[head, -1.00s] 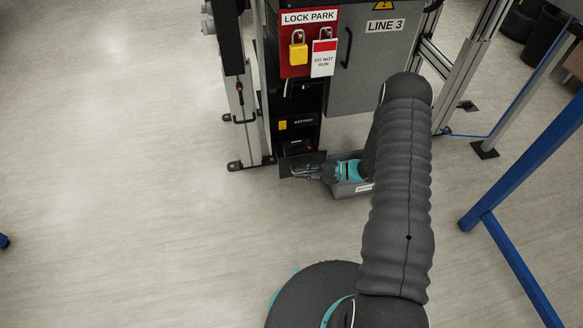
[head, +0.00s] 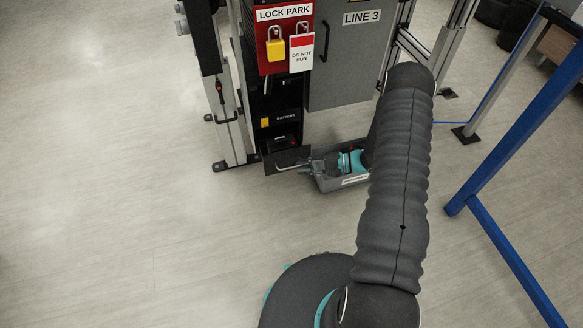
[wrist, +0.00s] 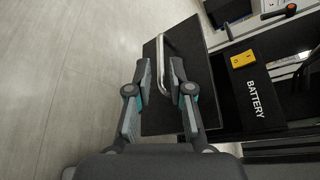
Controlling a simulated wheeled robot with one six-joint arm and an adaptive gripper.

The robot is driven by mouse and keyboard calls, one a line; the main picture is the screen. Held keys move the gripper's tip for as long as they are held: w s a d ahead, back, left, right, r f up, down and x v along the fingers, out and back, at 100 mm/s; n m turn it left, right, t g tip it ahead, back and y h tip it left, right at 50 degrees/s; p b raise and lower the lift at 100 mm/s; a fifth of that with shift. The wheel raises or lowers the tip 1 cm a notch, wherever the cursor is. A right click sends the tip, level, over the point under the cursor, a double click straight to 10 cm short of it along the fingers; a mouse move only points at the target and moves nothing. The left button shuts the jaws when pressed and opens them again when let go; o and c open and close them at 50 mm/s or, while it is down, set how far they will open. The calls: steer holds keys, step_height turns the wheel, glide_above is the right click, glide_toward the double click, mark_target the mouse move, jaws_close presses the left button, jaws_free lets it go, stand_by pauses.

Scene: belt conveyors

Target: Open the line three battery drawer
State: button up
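The battery drawer's black front panel (head: 276,157) sits low on the line 3 cabinet, below the BATTERY label. It stands out from the cabinet face, with dark space and a small red spot behind it. It also shows in the wrist view (wrist: 205,110). Its silver bar handle (wrist: 161,50) also shows in the head view (head: 286,168). My gripper (wrist: 160,72) is at the handle, with the bar between its two fingers. A narrow gap shows beside the bar, so the fingers look open around it. In the head view my gripper (head: 306,164) is partly hidden by my arm.
Above are a red lock board (head: 270,57) with a yellow padlock and a grey LINE 3 door (head: 345,70). A blue frame (head: 500,150) stands right. Floor at left is clear.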

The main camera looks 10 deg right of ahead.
steer(key=v, duration=0.6)
steer(key=shift+s+d, duration=0.1)
stand_by(0.4)
steer(key=s+r+g+h, duration=0.2)
steer(key=s+g+h, duration=0.3)
steer(key=s, duration=0.6)
steer(key=s+a+r+n+t+h, duration=0.2)
steer(key=s+r, duration=0.3)
steer(key=r, duration=0.8)
steer(key=s+a+r+n+t+h+p, duration=0.1)
steer(key=s+r+n+h, duration=0.3)
steer(key=r, duration=0.9)
steer(key=s+a+r+n+t+h, duration=0.2)
steer(key=s+r, duration=0.4)
steer(key=r, duration=0.6)
steer(key=shift+a+r+n+t+h, duration=0.4)
steer(key=shift+n+t+h, duration=0.2)
steer(key=shift+t+h, duration=0.45)
